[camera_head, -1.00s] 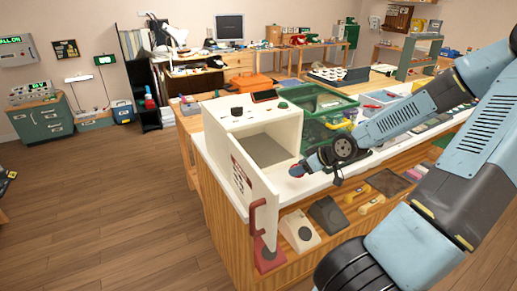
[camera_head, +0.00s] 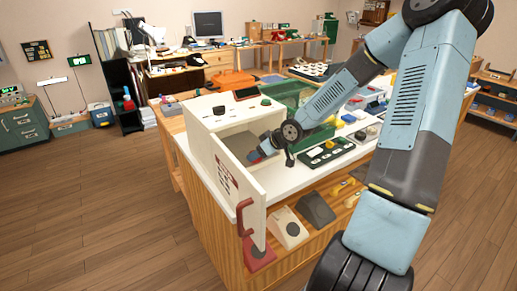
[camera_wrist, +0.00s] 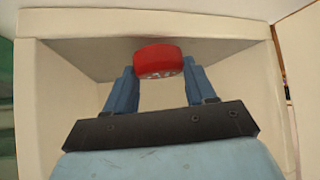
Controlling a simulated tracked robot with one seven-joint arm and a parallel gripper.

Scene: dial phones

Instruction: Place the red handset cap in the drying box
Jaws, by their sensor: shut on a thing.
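The red handset cap (camera_wrist: 158,60) is between the two blue fingers of my gripper (camera_wrist: 158,75) in the wrist view, and the fingers are shut on it. The drying box (camera_head: 215,117) is a white cabinet on the counter with its door (camera_head: 225,170) swung open toward the front left. In the wrist view the box's walls (camera_wrist: 30,100) surround the cap and fingers, with the cap in the box opening. In the head view my gripper (camera_head: 258,155) is at the right side of the box's opening. The cap is mostly hidden there.
A green crate (camera_head: 292,94) stands right behind the box. A black tray of small parts (camera_head: 325,153) lies on the counter to the right. Phones, one of them white (camera_head: 289,228), sit on the shelf below. The floor at left is clear.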

